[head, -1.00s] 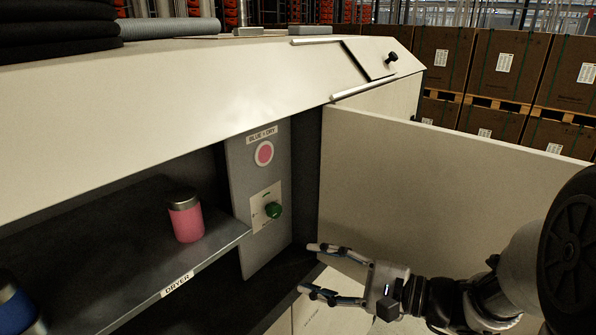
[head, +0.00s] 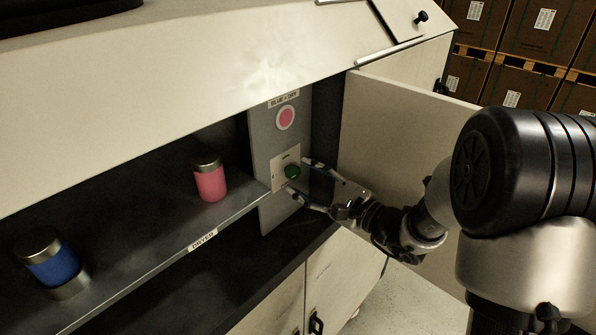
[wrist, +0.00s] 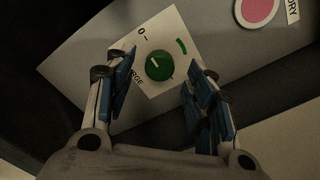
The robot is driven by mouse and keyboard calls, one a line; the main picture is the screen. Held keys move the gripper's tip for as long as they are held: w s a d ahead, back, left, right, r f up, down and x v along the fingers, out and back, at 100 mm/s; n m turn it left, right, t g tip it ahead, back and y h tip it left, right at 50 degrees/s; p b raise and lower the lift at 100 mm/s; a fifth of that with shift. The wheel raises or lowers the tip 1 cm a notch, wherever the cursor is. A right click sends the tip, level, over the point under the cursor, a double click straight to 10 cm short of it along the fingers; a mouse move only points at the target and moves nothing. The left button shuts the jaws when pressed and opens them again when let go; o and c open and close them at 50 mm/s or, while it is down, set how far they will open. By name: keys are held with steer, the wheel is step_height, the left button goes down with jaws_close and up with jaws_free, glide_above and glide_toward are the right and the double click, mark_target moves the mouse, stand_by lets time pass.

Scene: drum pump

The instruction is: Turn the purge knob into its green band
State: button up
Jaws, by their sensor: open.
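The green purge knob (head: 292,172) sits on a pale label plate (head: 279,181) on the grey panel inside the open cabinet. In the wrist view the knob (wrist: 159,65) has a white pointer line that points up and left, toward the 0 mark. The green band (wrist: 182,46) is a short arc on the plate, right of and above the knob in that view. My gripper (head: 297,175) is open at the panel, its fingertips to either side of the knob. In the wrist view the fingers (wrist: 155,72) show clear gaps to the knob on both sides.
A pink indicator (head: 286,118) is above the knob. A pink jar (head: 209,180) and a blue jar (head: 48,258) stand on the dryer shelf (head: 150,262). The open cabinet door (head: 385,125) stands behind my arm, to the right of the panel.

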mark_target(296, 174)
steer(key=shift+x, duration=1.55)
steer(key=c, duration=1.1)
